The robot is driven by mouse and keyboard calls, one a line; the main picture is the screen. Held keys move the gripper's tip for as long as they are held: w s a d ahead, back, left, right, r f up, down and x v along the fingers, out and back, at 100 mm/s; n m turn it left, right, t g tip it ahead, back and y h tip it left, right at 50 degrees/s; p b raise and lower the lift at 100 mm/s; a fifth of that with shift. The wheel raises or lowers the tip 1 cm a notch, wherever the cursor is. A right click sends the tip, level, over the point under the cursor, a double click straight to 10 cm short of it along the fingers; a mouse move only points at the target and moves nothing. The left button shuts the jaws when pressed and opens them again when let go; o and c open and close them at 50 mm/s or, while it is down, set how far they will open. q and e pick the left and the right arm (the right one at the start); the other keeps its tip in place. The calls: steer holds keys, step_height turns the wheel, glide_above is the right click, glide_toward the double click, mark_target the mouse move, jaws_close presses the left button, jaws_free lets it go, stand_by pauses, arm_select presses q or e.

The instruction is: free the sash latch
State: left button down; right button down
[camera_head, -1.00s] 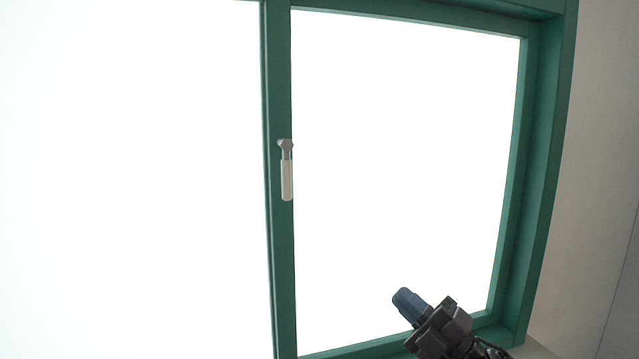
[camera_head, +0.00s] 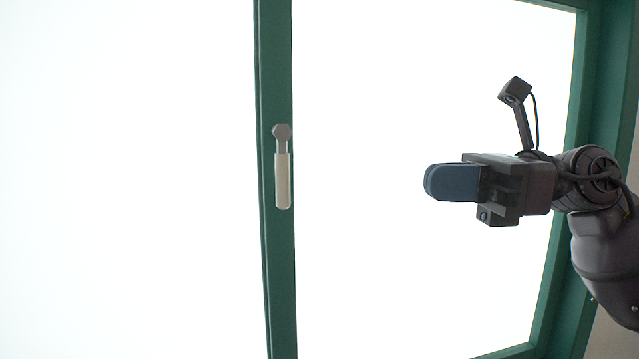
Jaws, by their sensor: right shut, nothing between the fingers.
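The sash latch (camera_head: 282,180) is a small handle with a grey pivot at the top and a pale grip hanging straight down. It sits on the green upright (camera_head: 276,290) between the two bright panes. My right gripper (camera_head: 430,182) is shut and empty. It points left toward the latch from the right, at about the height of the grip, with a clear gap between them in the picture. My left gripper is not in view.
The green window frame (camera_head: 566,250) runs down the right side, behind my right arm. The panes (camera_head: 380,290) are blank white. A strip of pale wall shows at the far right. Nothing stands between the gripper and the latch.

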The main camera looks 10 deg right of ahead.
steer(key=shift+a, duration=0.1)
steer(key=p, duration=0.4)
glide_toward(280, 164)
steer(key=w+a+f, duration=0.2)
steer(key=a, duration=0.3)
steer(key=shift+a+f, duration=0.15)
steer(key=shift+a, duration=0.5)
steer(key=shift+f, duration=0.1)
